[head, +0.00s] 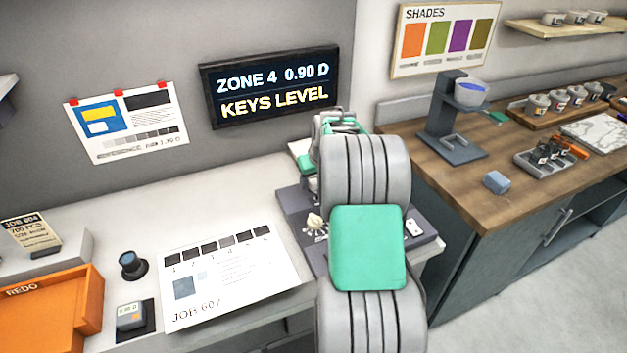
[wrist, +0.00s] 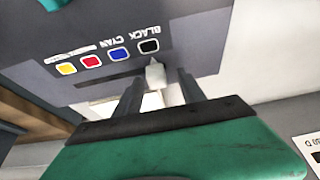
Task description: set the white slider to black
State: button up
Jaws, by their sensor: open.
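The white slider (wrist: 155,75) shows in the wrist view at the right end of a dark slot, beside the black square (wrist: 149,46). The blue square (wrist: 119,54) labelled cyan, a red square (wrist: 91,61) and a yellow square (wrist: 66,69) follow to the left. My gripper (wrist: 161,82) is open, with its two fingers on either side of the slider; I cannot tell whether they touch it. In the head view my arm hides the slider and fingertips. The grey control panel (head: 296,205) shows partly there, around my arm.
A wall display (head: 270,88) reads "ZONE 4 0.90 D, KEYS LEVEL". A pale knob (head: 315,222) and a white switch (head: 414,228) are on the panel. A job sheet (head: 240,285) lies left of it. A wooden counter (head: 470,185) stands at right.

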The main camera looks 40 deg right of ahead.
jog(key=b+v, duration=0.1)
jog(key=v, duration=0.7)
jog(key=shift+b, duration=0.3)
jog(key=s+a+r+n, duration=0.15)
jog(key=s+a, duration=0.35)
jog(key=a, duration=0.7)
jog(key=s+a+r, duration=0.2)
jog(key=s+a, duration=0.4)
jog(key=a, duration=0.6)
jog(key=shift+n+g+y, duration=0.3)
jog(key=shift+n+y, duration=0.2)
jog(key=shift+n, duration=0.05)
jog(key=s+a+f, duration=0.1)
jog(key=s, duration=0.2)
jog(key=s+a+f, duration=0.1)
jog(key=s+a, duration=0.1)
jog(key=s, duration=0.1)
jog(key=s+a+f, duration=0.1)
jog(key=s+a, duration=0.1)
jog(key=shift+s+a+f, duration=0.2)
jog(key=shift+s+f, duration=0.15)
jog(key=shift+s, duration=0.05)
jog(key=shift+s+a+f, duration=0.1)
jog(key=shift+s+f, duration=0.05)
jog(key=shift+s, duration=0.05)
